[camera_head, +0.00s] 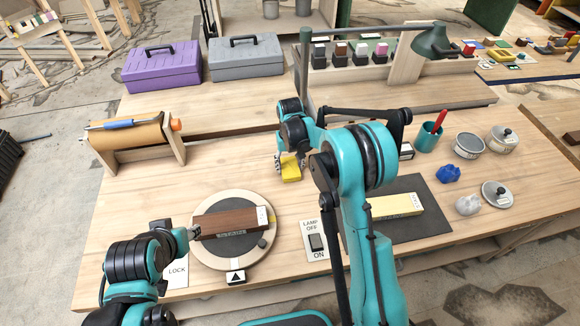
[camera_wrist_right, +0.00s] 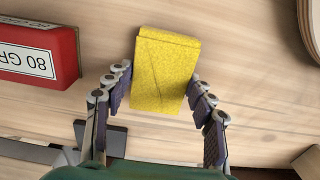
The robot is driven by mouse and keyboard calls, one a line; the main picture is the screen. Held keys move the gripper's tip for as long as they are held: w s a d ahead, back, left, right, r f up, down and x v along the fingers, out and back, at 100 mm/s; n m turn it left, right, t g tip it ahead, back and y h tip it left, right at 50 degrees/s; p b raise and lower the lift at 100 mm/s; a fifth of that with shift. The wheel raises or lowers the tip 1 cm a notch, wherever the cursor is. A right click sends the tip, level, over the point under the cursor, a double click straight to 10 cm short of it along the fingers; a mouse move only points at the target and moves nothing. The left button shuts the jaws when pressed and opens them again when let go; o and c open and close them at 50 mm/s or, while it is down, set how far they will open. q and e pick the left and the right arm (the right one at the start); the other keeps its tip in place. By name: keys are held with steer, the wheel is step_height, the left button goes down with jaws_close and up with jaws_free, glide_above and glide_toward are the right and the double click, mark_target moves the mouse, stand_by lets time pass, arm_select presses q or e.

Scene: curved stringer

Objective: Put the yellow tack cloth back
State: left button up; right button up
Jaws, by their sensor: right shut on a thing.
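The yellow tack cloth (camera_head: 291,168) is a small folded yellow pad near the middle of the bench. It also shows large in the right wrist view (camera_wrist_right: 165,70). My right gripper (camera_head: 284,160) is shut on it, with one finger at each side of the cloth in the right wrist view (camera_wrist_right: 160,88). I cannot tell whether the cloth touches the bench top. My left gripper (camera_head: 192,233) is at the left end of a dark wood block (camera_head: 230,223) on the round turntable (camera_head: 203,257). Its fingers are too small to read.
A red 80-grit block (camera_wrist_right: 40,50) lies beside the cloth in the right wrist view. A paper roll stand (camera_head: 130,140), purple box (camera_head: 163,68) and grey box (camera_head: 246,60) stand left and behind. A lamp switch (camera_head: 316,241) is in front; a dark mat (camera_head: 410,230) lies right.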

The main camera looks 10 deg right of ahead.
steer(key=shift+r, duration=0.1)
steer(key=shift+f, duration=0.2)
steer(key=o, duration=1.2)
steer(key=shift+r, duration=0.1)
